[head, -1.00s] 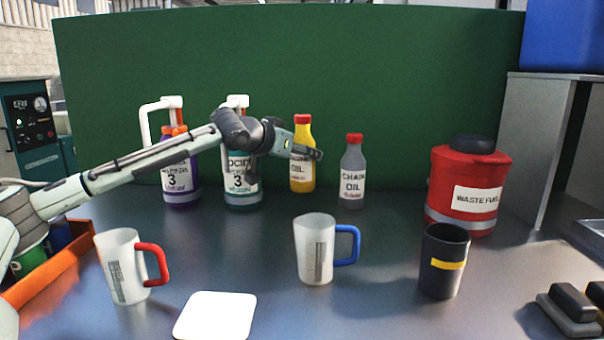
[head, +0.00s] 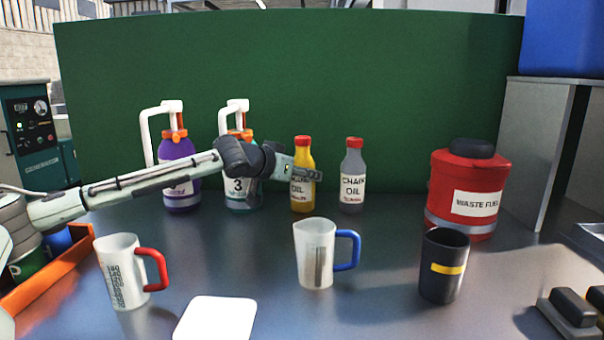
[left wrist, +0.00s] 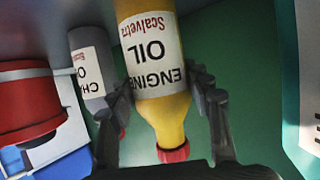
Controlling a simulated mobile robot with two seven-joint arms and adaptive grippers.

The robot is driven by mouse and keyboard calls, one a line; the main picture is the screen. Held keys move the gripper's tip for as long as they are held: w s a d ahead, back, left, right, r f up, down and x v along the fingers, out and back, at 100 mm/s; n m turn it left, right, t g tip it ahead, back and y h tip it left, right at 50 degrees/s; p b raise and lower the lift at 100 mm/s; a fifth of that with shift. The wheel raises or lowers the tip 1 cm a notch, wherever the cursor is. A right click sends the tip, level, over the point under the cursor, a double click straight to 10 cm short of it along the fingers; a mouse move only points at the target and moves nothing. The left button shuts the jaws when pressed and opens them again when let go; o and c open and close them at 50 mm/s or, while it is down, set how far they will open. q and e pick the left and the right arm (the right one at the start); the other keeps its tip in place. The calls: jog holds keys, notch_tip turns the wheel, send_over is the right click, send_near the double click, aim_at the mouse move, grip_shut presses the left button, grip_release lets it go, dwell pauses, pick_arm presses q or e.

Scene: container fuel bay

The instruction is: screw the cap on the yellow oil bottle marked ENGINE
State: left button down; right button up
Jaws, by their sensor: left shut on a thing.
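The yellow ENGINE oil bottle (head: 303,205) stands upright on the bench at the back, with a red cap (head: 302,140) on its neck. My left gripper (head: 307,174) reaches it from the left and is shut around its body. In the left wrist view the bottle (left wrist: 159,103) appears upside down between the fingers of my left gripper (left wrist: 170,98), with the ENGINE OIL label towards the camera and the red cap (left wrist: 173,153) at the bottom. Whether the cap is tight cannot be told. My right gripper is not in view.
A grey chain oil bottle (head: 352,165) stands close on the right. A purple pump bottle (head: 178,150) and a teal one (head: 240,203) stand left, behind my arm. Jugs with red (head: 122,270) and blue handles (head: 312,255), a dark cup (head: 440,285) and a red waste-fuel can (head: 450,170) stand around.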

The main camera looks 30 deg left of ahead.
pick_arm(q)
jog(key=shift+f, duration=0.1)
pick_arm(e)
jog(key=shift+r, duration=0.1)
pick_arm(q)
jog(key=c, duration=1)
grip_release()
jog(key=o, duration=0.3)
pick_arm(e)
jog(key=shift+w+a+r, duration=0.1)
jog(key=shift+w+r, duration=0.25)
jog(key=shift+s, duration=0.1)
pick_arm(q)
jog(key=shift+r, duration=0.25)
jog(key=shift+s+a+r, duration=0.1)
jog(key=shift+s, duration=0.55)
jog(key=b+v, duration=0.1)
jog(key=v, duration=0.9)
jog(key=shift+s+r, duration=0.25)
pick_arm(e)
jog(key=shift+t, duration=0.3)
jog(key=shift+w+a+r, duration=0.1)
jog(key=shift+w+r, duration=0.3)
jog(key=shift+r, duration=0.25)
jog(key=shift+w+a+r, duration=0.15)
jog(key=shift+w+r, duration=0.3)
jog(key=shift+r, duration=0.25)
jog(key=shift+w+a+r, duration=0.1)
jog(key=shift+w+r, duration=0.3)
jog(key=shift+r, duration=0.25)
